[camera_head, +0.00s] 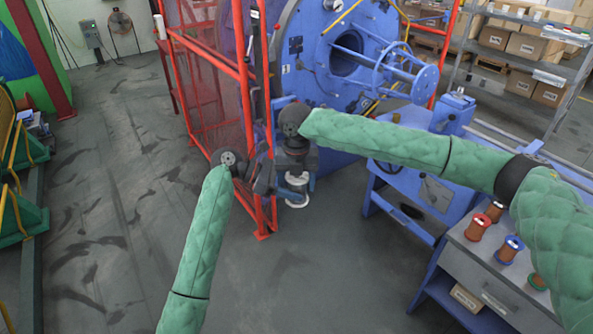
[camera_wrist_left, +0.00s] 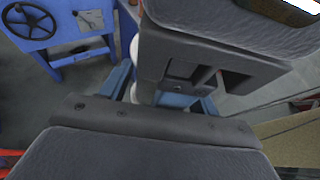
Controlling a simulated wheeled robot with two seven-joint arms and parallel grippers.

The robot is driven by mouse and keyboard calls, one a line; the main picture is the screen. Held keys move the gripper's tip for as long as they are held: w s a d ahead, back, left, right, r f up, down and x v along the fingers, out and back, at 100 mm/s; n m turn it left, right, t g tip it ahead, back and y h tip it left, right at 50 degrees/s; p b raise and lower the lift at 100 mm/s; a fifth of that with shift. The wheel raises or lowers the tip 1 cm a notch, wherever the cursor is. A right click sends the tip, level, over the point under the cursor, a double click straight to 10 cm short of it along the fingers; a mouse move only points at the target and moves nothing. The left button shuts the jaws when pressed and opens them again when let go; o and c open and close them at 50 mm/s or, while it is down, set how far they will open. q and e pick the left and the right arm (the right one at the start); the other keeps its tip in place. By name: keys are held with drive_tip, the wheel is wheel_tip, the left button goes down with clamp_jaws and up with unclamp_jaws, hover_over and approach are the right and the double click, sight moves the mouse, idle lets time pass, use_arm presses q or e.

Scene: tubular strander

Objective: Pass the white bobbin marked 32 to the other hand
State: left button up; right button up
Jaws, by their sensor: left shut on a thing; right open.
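The white bobbin (camera_head: 297,181) hangs upright in the middle of the head view, at the grippers and above the floor; its marking cannot be read. My left gripper (camera_head: 281,184) reaches it from the left and is shut on it. My right gripper (camera_head: 299,168) points down from above, open, close over the bobbin's top; whether it touches cannot be told. The two grippers overlap and hide much of the bobbin. In the left wrist view, dark gripper bodies cover most of the picture, and only a small white part of the bobbin (camera_wrist_left: 134,52) shows.
A red mesh guard (camera_head: 205,90) and the blue strander (camera_head: 335,60) stand just behind the grippers. A grey bench (camera_head: 490,270) at the lower right holds red, blue and green-flanged copper spools (camera_head: 509,250). Shelves with boxes (camera_head: 525,45) stand at the back right. The floor at left is clear.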

use_arm(q)
drive_tip(key=shift+r, duration=0.1)
use_arm(e)
drive_tip(key=shift+f, duration=0.85)
drive_tip(key=c, duration=1)
use_arm(q)
drive_tip(key=o, duration=1.6)
use_arm(e)
drive_tip(key=shift+r, duration=0.1)
drive_tip(key=shift+c, duration=0.2)
